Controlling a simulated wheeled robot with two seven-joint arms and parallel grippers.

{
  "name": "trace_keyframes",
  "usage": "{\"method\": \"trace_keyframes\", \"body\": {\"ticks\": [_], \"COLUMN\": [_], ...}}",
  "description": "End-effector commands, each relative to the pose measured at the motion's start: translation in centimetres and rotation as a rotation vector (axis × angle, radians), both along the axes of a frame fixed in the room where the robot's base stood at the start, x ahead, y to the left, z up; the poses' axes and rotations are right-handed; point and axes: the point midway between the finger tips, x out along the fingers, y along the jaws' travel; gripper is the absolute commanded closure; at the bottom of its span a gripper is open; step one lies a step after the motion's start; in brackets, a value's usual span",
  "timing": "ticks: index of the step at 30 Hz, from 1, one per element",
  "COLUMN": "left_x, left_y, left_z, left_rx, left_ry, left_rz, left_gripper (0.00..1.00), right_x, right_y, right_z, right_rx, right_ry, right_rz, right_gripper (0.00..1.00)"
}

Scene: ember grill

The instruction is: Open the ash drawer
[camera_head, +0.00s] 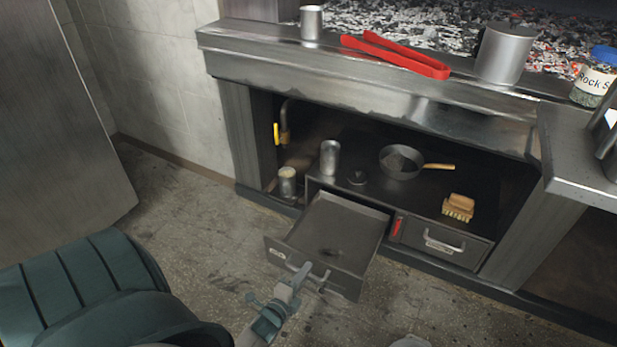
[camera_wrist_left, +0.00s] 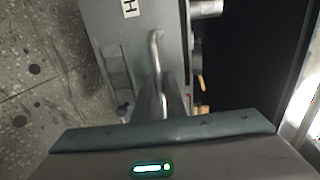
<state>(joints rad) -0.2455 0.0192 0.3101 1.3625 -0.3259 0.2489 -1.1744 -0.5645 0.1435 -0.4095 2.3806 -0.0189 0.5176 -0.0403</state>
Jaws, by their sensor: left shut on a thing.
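The left drawer (camera_head: 327,236) under the grill is pulled well out over the floor, and its tray looks empty apart from a dark patch. A small white label (camera_head: 278,254) sits on its front; in the wrist view the label (camera_wrist_left: 131,8) shows an H. My left gripper (camera_head: 300,275) is at the drawer's front, shut on its bar handle (camera_head: 320,279). The handle also shows in the left wrist view (camera_wrist_left: 154,45), running to my fingers. A second drawer (camera_head: 440,243) to the right is closed. My right gripper is out of view.
A can (camera_head: 288,182) stands left of the drawer. Red tongs (camera_head: 400,55) lie on the grill ledge. The floor in front is mostly clear.

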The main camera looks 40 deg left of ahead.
Motion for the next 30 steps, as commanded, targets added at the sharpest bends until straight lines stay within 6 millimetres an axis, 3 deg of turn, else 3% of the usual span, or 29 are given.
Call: {"method": "trace_keyframes", "body": {"ticks": [8,9,22,30], "left_x": [0.0,0.0,-0.3,-3.0], "left_y": [0.0,0.0,-0.1,-0.7], "left_z": [-0.1,-0.1,0.1,0.7], "left_rx": [-0.001,-0.001,0.000,0.000], "left_ry": [0.001,0.001,0.001,0.002], "left_rz": [0.000,0.000,0.000,0.000], "left_gripper": [1.00,0.81,0.81,0.81], "right_x": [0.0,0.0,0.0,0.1], "right_y": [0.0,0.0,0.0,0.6], "right_z": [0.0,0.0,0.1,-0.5], "right_rx": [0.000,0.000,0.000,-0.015], "right_ry": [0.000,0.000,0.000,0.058], "right_rz": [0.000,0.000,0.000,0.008], "right_gripper": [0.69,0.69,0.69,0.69]}}
